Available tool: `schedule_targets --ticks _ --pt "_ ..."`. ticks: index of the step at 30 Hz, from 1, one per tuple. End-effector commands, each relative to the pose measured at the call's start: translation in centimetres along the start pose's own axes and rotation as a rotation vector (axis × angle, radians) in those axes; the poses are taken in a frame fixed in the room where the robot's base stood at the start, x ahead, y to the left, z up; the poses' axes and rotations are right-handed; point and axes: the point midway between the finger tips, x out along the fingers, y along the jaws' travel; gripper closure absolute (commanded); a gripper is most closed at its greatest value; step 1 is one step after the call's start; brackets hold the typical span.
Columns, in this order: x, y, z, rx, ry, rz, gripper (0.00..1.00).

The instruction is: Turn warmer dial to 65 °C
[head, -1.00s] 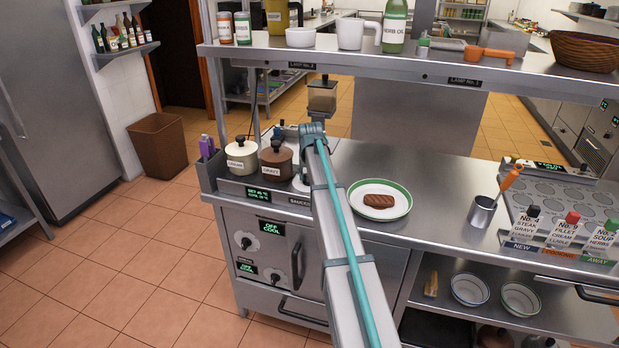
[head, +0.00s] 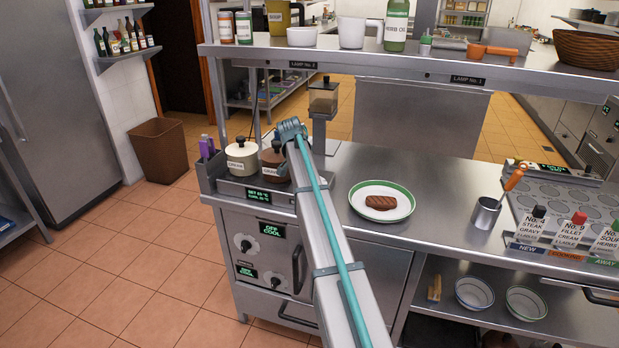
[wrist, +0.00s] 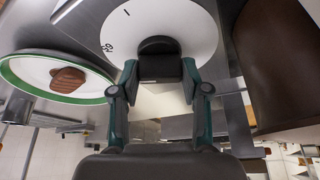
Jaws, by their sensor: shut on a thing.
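In the wrist view, the warmer dial is a white disc (wrist: 186,22) with a black knob (wrist: 158,48) at its centre. My gripper (wrist: 158,72) is shut on this knob, one finger on each side. The dial face shows a short tick near its upper edge and a number at its left, which looks like an upside-down 65. In the head view, the warmer's small green display (head: 265,196) sits on the counter front, its digits too small to read surely. My arm hides the dial and my gripper there.
A cream pot (head: 240,158) and a brown pot (head: 272,170) stand beside my arm on the left of the counter. A plate (head: 361,211) with a steak lies to the right. A shelf (head: 440,66) spans above. Counter space behind the plate is clear.

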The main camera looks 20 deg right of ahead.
Motion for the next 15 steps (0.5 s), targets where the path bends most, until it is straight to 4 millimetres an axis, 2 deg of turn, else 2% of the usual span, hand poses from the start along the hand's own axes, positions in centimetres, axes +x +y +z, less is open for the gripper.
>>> schedule_targets --ticks 15 --pt "-0.02 -0.04 0.04 0.064 -0.002 0.026 0.89"
